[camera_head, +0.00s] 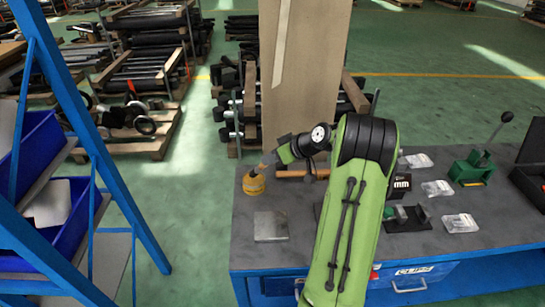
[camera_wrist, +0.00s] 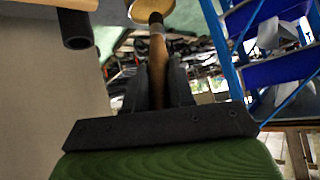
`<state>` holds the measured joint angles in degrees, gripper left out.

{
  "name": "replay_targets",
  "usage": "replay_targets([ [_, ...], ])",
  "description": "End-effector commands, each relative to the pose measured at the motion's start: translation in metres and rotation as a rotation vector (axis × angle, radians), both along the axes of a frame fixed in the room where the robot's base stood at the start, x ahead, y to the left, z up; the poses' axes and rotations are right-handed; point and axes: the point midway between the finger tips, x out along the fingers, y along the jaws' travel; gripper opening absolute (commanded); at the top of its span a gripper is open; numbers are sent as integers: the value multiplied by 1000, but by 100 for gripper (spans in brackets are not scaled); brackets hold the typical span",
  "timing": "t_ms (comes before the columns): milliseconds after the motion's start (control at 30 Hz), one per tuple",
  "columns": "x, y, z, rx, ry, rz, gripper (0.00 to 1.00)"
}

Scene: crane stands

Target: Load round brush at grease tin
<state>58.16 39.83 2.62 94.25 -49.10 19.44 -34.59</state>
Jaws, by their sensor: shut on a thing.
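My gripper (camera_head: 277,158) is shut on the wooden handle of the round brush (camera_wrist: 157,65). The handle runs between the dark fingers (camera_wrist: 160,88) in the wrist view, with a pale metal collar at its far end. In the head view the brush (camera_head: 264,165) slants down and left to the yellow-orange grease tin (camera_head: 254,185), at the bench's left edge. The tin also shows at the top of the wrist view (camera_wrist: 148,10). The brush end meets the tin's top in the picture. The bristles are hidden, so I cannot tell how deep they sit.
The grey bench (camera_head: 250,255) holds a flat metal plate (camera_head: 270,226) in front of the tin, and clear bags (camera_head: 460,223) and a green tool (camera_head: 473,167) to the right. A tall board (camera_head: 303,65) stands behind. A blue rack (camera_head: 95,130) stands left across clear floor.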

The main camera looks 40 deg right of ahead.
Motion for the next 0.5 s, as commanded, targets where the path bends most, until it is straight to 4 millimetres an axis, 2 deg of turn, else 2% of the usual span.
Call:
replay_targets([
  [500, 0, 0, -4, 0, 0, 0, 0],
])
